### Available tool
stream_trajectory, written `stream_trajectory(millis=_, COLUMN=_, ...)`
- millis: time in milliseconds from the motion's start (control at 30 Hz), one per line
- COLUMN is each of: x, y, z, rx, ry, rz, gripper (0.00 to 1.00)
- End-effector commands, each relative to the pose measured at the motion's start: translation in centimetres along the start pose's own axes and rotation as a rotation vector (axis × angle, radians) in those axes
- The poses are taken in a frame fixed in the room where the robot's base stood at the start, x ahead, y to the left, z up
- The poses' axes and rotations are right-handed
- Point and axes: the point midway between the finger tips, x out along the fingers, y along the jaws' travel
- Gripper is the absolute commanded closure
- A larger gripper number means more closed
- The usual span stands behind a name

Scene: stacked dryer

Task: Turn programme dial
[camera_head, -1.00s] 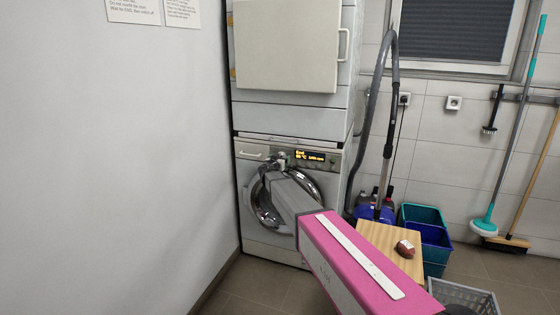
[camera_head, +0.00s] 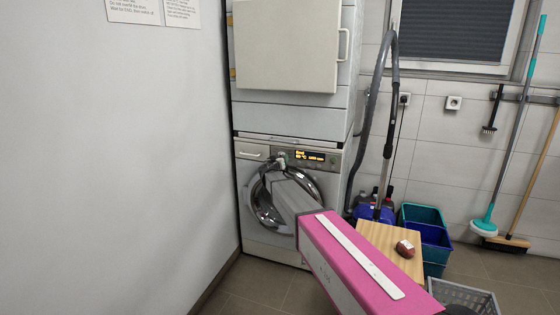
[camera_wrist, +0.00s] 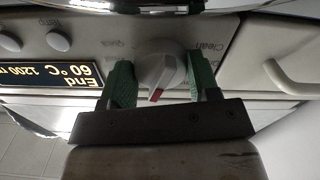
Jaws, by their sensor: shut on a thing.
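The programme dial (camera_wrist: 160,64) is a round grey knob with a red pointer mark on the washer's control panel. In the wrist view it sits between the green fingers of my gripper (camera_wrist: 164,82), which is shut on it. The lit display (camera_wrist: 50,78) beside it reads "End", "60 °C" and "1200". In the head view my gripper (camera_head: 276,161) is at the panel of the lower machine (camera_head: 258,234), left of the display (camera_head: 310,156). The dial is hidden there by my gripper.
A detergent drawer (camera_wrist: 265,55) lies beside the dial. To the right stand a vacuum hose (camera_head: 372,100), a wooden board (camera_head: 385,238) with a small dark red object (camera_head: 404,249), buckets (camera_head: 432,235) and a grey crate (camera_head: 465,297).

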Motion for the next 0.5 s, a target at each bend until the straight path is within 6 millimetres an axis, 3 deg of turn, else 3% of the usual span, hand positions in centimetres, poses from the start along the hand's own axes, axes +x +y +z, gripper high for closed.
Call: stream_trajectory(millis=500, x=-0.04, y=0.12, z=0.03, rx=-0.272, ry=-0.001, rz=0.001, gripper=0.68)
